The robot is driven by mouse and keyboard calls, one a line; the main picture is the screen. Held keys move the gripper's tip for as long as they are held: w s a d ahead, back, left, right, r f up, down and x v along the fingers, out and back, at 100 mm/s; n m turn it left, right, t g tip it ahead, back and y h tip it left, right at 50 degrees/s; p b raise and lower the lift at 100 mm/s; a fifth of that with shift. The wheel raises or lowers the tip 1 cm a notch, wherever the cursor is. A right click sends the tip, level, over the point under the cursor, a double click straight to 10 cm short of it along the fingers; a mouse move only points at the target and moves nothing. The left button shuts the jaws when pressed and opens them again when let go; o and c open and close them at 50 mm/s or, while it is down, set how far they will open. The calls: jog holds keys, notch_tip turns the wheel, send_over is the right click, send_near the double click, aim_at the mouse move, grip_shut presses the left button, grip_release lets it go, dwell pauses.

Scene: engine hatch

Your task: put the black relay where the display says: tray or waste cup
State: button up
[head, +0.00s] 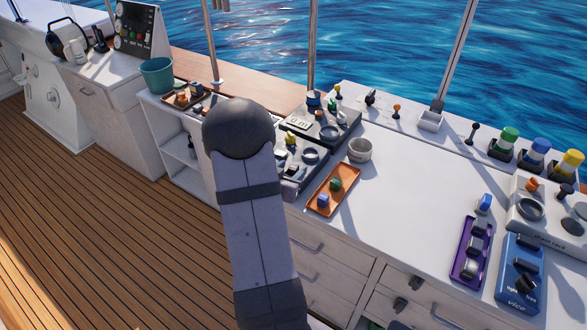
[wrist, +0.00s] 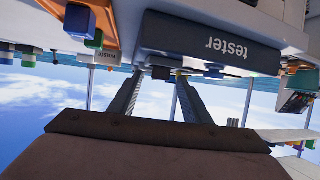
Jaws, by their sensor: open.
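In the wrist view, which is upside down, my gripper (wrist: 160,76) is open, its two dark fingers reaching toward the tester (wrist: 208,44). A small dark block (wrist: 155,73) shows between the fingertips; I cannot tell whether it is the black relay or whether the fingers touch it. In the head view my arm hides the gripper and part of the tester (head: 307,174). The orange tray (head: 324,208) holds a blue and a green block. The pale waste cup (head: 360,151) stands behind it; its label shows in the wrist view (wrist: 105,59). A small display (head: 300,124) is unreadable.
A purple tray (head: 459,268) with several parts and a blue vice (head: 520,272) stand at the right. Several coloured jars (head: 536,152) line the back right. A green bucket (head: 156,75) is at the left. The counter (head: 415,195) between cup and purple tray is clear.

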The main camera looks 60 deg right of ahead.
jog(key=shift+d+f, duration=0.15)
jog(key=shift+d, duration=0.15)
grip_shut()
notch_tip(320, 180, up, 10)
dwell(0.9)
